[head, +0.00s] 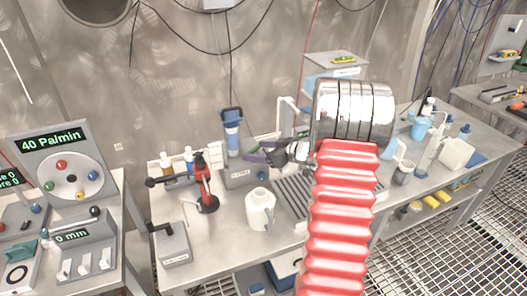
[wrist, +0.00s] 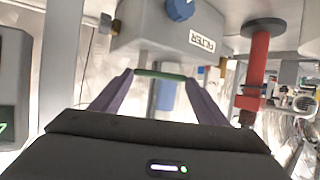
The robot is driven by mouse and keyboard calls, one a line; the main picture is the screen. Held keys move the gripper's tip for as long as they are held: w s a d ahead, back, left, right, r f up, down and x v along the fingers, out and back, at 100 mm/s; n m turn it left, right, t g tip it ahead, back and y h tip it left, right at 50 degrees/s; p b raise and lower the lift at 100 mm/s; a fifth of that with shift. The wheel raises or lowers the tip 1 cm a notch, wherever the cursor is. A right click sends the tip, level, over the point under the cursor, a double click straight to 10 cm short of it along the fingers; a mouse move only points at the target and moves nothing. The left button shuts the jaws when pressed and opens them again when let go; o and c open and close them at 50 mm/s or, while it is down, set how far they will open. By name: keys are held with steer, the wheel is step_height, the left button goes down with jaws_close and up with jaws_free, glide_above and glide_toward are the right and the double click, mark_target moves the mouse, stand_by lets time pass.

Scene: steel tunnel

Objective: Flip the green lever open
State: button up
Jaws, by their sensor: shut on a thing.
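A red hand-lever device (head: 204,188) stands just left of the filter unit; it is also at right in the wrist view (wrist: 257,70). A white jug (head: 260,208) stands in front. Bottles (head: 188,158) are behind. A console (head: 66,165) reading 40 Pa/min is at left.

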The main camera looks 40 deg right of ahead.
steer(key=shift+d+r, duration=0.1)
steer(key=shift+r, duration=0.05)
steer(key=o, duration=1.5)
steer(key=shift+s, duration=0.1)
steer(key=v, duration=1.3)
steer(key=shift+s+r, duration=0.1)
steer(key=shift+s, duration=0.1)
